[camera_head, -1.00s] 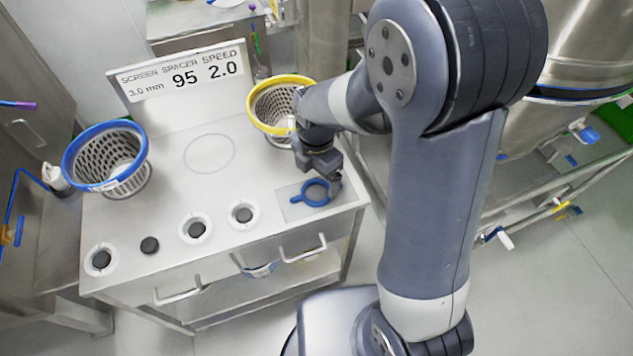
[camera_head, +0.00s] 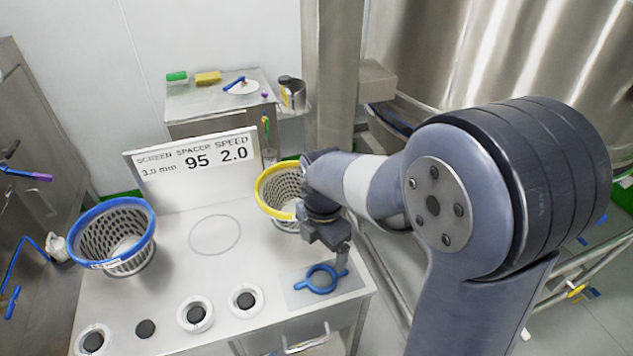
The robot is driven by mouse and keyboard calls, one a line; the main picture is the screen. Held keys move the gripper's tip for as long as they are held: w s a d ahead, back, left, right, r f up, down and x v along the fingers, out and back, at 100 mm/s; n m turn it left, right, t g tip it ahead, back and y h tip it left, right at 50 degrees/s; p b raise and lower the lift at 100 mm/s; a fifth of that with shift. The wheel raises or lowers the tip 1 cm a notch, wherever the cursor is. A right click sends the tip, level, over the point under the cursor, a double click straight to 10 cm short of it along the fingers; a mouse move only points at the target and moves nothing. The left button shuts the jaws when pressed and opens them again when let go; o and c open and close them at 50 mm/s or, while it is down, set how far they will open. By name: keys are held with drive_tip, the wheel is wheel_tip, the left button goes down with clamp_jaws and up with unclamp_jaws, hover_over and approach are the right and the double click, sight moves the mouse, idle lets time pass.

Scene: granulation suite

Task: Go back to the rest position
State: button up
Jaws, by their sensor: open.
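My gripper (camera_head: 340,254) is open, above the right front corner of the white-topped cart (camera_head: 180,260). It hangs just above and behind a blue ring-shaped tool with a handle (camera_head: 312,283), which lies on a grey square pad. The gripper looks empty and apart from the tool, though its fingertips are small in the view. My arm reaches in from the right and hides part of the yellow-rimmed basket (camera_head: 268,200).
A blue-rimmed basket (camera_head: 113,240) stands at the cart's left. White rings (camera_head: 195,314) and a black disc (camera_head: 145,328) lie along the front. A sign (camera_head: 195,165) stands at the back. Steel vessels (camera_head: 500,60) stand at the right. A side table (camera_head: 215,95) is behind.

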sight(322, 281)
wheel_tip(322, 281, down, 10)
drive_tip(key=shift+f, duration=0.1)
drive_tip(key=shift+r+p, duration=0.95)
drive_tip(key=shift+p, duration=0.2)
drive_tip(key=shift+f, duration=0.15)
